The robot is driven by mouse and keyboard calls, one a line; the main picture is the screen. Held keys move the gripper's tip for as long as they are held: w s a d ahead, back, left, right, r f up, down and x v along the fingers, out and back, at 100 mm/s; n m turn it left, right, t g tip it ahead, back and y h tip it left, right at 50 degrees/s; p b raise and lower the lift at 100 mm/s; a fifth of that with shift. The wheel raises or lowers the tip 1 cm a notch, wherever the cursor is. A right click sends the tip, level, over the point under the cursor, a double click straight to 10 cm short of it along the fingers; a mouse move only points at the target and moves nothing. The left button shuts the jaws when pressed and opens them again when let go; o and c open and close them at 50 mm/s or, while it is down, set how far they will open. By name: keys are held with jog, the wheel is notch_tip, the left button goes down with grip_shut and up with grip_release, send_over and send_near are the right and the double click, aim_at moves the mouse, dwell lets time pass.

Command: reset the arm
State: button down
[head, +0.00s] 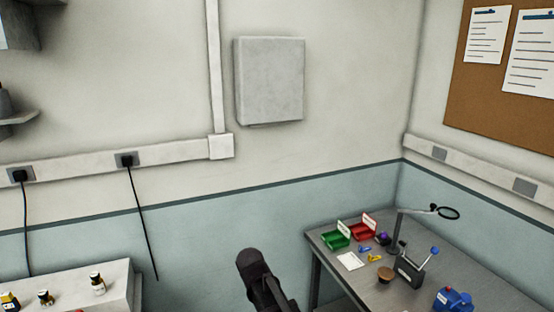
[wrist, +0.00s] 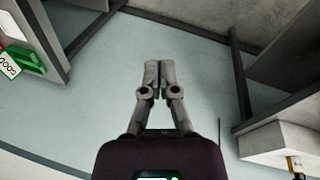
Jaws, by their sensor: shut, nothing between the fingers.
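My gripper (wrist: 160,68) is in the middle of the wrist view, its two fingers together with nothing between them. It is in free air, with the pale blue lower wall behind it. In the head view a dark part of my arm (head: 258,278) rises at the bottom centre, left of the workbench. The fingertips cannot be made out in the head view.
A grey workbench (head: 478,283) at the right holds a green bin (head: 336,240), a red bin (head: 363,232), a magnifier lamp (head: 395,236) and a blue device (head: 453,300). A white counter (head: 118,281) with small bottles stands at the lower left.

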jog(key=s+d+f+m+g+b, duration=0.1)
jog(key=s+d, duration=0.4)
jog(key=d, duration=0.6)
jog(key=s+d+f+m+g+y+b, duration=0.1)
jog(key=s+d+m, duration=0.4)
jog(key=d, duration=0.5)
jog(key=shift+s+d+f+m+y+b, duration=0.3)
jog(key=shift+d+f+m+b, duration=0.15)
jog(key=shift+f+m, duration=0.35)
